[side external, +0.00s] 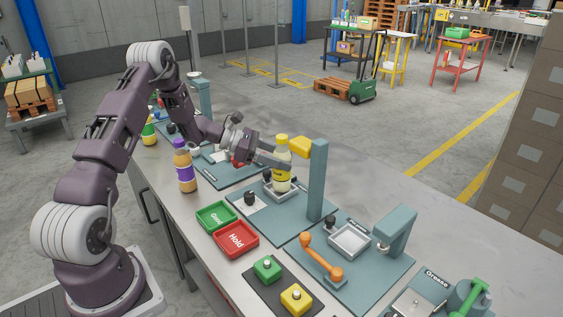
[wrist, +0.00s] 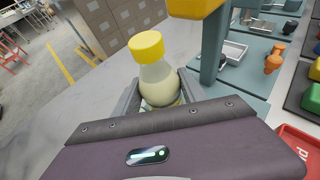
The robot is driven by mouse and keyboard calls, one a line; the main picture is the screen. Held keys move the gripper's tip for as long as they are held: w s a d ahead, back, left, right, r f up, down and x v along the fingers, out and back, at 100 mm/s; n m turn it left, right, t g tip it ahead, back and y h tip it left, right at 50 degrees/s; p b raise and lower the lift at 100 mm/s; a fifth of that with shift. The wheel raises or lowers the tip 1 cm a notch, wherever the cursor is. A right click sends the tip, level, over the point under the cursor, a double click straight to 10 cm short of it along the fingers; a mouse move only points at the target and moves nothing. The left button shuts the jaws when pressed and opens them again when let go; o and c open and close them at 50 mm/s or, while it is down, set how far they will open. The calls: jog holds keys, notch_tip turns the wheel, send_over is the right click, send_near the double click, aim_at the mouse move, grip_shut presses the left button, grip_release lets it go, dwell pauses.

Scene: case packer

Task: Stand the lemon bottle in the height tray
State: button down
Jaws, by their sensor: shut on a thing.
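The lemon bottle (side external: 281,178), pale yellow with a yellow cap, is upright between the fingers of my gripper (side external: 278,163). In the wrist view the bottle (wrist: 157,80) fills the gap of my gripper (wrist: 160,96), with a finger against each side. The height tray (side external: 292,193), a small pale grey tray, lies directly below the bottle at the foot of the teal post. The bottle's base is at or just over the tray; I cannot tell whether it touches the floor of the tray.
The teal post (side external: 317,185) with its yellow head (side external: 300,145) stands close beside the bottle. A purple-labelled bottle (side external: 184,168) stands on the bench to the left. Green (side external: 216,216) and red (side external: 237,239) trays lie in front. Another station with a pale tray (side external: 349,240) is at right.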

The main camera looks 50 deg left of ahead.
jog(key=shift+f, duration=0.5)
jog(key=c, duration=0.6)
grip_release()
jog(key=shift+c, duration=0.2)
